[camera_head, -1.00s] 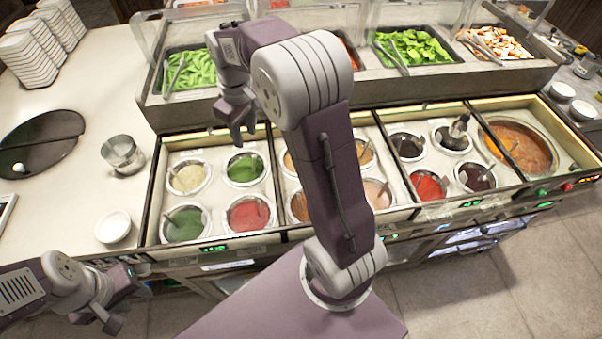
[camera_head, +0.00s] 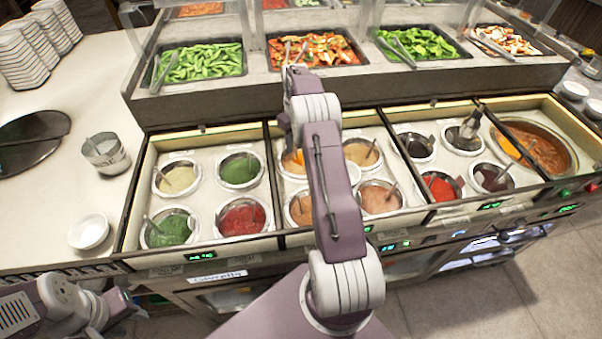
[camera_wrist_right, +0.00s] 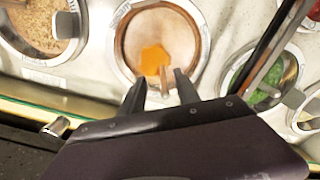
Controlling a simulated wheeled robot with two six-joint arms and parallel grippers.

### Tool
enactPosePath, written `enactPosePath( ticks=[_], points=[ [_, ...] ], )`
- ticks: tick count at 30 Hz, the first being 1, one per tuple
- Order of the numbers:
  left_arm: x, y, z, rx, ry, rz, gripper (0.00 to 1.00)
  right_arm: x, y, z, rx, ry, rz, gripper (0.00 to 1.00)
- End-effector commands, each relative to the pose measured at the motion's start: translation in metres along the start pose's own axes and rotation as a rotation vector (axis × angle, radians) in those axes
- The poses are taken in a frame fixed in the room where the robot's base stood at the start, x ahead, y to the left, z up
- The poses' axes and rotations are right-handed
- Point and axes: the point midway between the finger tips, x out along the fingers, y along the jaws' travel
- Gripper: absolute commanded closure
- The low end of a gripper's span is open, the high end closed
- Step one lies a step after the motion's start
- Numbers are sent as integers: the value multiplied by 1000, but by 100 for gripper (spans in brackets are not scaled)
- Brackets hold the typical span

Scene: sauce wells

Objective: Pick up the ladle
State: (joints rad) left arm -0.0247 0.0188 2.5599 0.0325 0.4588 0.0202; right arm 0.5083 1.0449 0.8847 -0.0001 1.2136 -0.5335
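Several wells hold small ladles, and I cannot tell which one the task means. My right gripper (camera_wrist_right: 160,90) is open and empty above a round well (camera_wrist_right: 198,20) of brownish sauce with an orange patch. In the right wrist view a short thin piece, perhaps a ladle handle (camera_wrist_right: 165,78), shows between the fingertips, without clear contact. In the head view my right arm covers this gripper and much of that well (camera_head: 293,158). My left gripper (camera_head: 122,312) is low at the left edge, away from the wells; its fingers are unclear.
A green sauce well (camera_head: 240,170) and a red one (camera_head: 242,216) lie left of my right arm. A large soup pot (camera_head: 540,148) is at the right. Vegetable trays (camera_head: 200,62) stand behind. A metal cup (camera_head: 106,153) and white bowl (camera_head: 89,231) stand on the left counter.

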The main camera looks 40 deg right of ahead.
Motion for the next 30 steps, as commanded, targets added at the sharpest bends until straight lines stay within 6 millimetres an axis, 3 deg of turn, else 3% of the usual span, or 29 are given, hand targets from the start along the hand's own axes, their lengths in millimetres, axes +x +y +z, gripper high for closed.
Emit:
enactPosePath(
  ticks=[3,10,18,19,23,30],
  points=[
    [0,0,0,0,0,0,64,7,-1,-1,-1,-1,0,62],
    [0,0,0,0,0,0,64,46,-4,-4,-1,-1,-1,62],
    [0,0,0,0,0,0,64,52,-4,-5,-1,1,1,62],
    [0,0,0,0,0,0,64,52,-4,-5,-1,1,1,64],
    [0,0,0,0,0,0,64,52,-4,-5,-1,1,1,100],
    [0,0,0,0,0,0,64,52,-4,-5,-1,2,1,100]
  ],
)
